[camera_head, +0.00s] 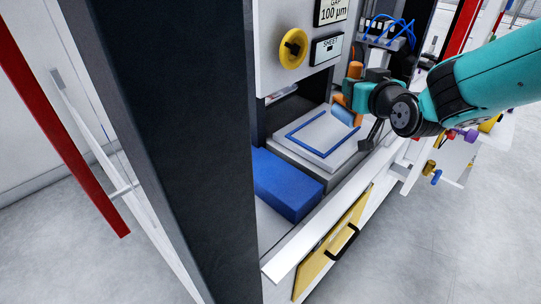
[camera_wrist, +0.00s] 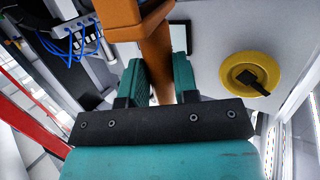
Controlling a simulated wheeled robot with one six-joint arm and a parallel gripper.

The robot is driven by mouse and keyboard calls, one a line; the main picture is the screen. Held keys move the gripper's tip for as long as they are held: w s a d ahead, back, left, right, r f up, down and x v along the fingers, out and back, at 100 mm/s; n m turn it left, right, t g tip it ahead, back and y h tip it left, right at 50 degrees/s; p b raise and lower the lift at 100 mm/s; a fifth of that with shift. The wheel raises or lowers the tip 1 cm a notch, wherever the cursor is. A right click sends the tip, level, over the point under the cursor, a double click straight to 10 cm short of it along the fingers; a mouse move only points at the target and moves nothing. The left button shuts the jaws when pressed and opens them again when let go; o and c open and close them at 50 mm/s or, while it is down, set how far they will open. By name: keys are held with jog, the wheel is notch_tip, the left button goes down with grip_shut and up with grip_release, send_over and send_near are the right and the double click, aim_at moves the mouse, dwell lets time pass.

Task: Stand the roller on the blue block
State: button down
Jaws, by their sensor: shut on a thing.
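The roller (camera_head: 356,69) is orange and shows in part at the upper right of the head view, above the far end of the white plate. My gripper (camera_head: 354,90) is shut on it; its teal parts hide the middle of the roller. In the wrist view the roller (camera_wrist: 158,52) runs between the two teal fingers (camera_wrist: 160,82), with a wider orange part at the top. The blue block (camera_head: 287,184) lies on the bench at the near left of the plate. Its top is bare, and my gripper is well to its right and beyond it.
The white plate (camera_head: 308,146) with a blue outline lies on a grey base beside the block. A dark post (camera_head: 205,130) stands left of the block.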

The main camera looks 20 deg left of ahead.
jog(key=s+a+r+n+g+y+b, duration=0.4)
jog(key=s+a+r, duration=0.7)
jog(key=s+a, duration=0.3)
notch_tip(320, 180, down, 19)
jog(key=w+a, duration=0.1)
jog(key=shift+w+a+f, duration=0.15)
jog(key=shift+b, duration=0.3)
jog(key=shift+f, duration=0.15)
jog(key=c, duration=0.9)
grip_release()
